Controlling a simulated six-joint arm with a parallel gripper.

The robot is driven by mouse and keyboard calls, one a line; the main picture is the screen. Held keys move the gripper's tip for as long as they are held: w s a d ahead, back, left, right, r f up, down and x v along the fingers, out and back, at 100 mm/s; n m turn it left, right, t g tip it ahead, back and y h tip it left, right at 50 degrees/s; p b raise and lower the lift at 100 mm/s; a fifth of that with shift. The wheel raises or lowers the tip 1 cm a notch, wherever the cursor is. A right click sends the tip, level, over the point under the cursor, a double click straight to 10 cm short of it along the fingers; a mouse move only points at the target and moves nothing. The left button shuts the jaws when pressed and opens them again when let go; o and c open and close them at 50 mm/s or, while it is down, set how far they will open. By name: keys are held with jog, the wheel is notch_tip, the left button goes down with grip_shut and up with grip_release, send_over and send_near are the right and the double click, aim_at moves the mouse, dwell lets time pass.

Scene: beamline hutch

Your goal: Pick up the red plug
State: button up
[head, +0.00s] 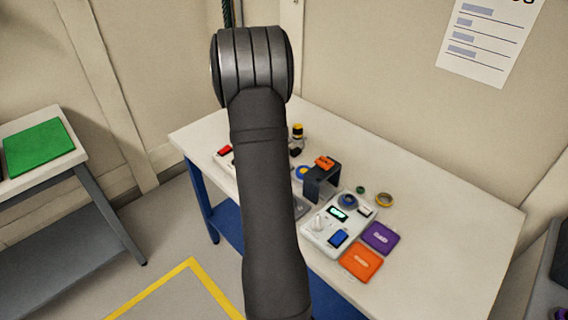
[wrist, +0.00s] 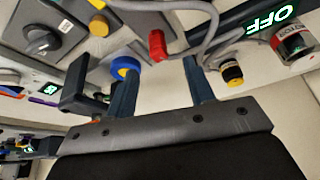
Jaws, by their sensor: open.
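The red plug (wrist: 157,45) shows in the wrist view, with a grey cable beside it. My gripper (wrist: 160,65) is open, with its two dark blue fingers spread and nothing between them. The plug appears just beyond the fingertips, in line with the gap; how far beyond, I cannot tell. In the head view my arm hides the gripper. A small red item (head: 225,150) shows on the table left of my arm there; I cannot tell if it is the plug.
A black bracket (wrist: 88,92) and a blue ring (wrist: 124,67) are close to the left finger. A yellow-and-black connector (wrist: 232,74) is near the right finger. The white table (head: 450,222) also holds purple (head: 380,238) and orange (head: 360,262) pads; its right end is clear.

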jog(key=x, duration=0.7)
jog(key=shift+d+f, duration=0.1)
jog(key=shift+f, duration=0.15)
grip_shut()
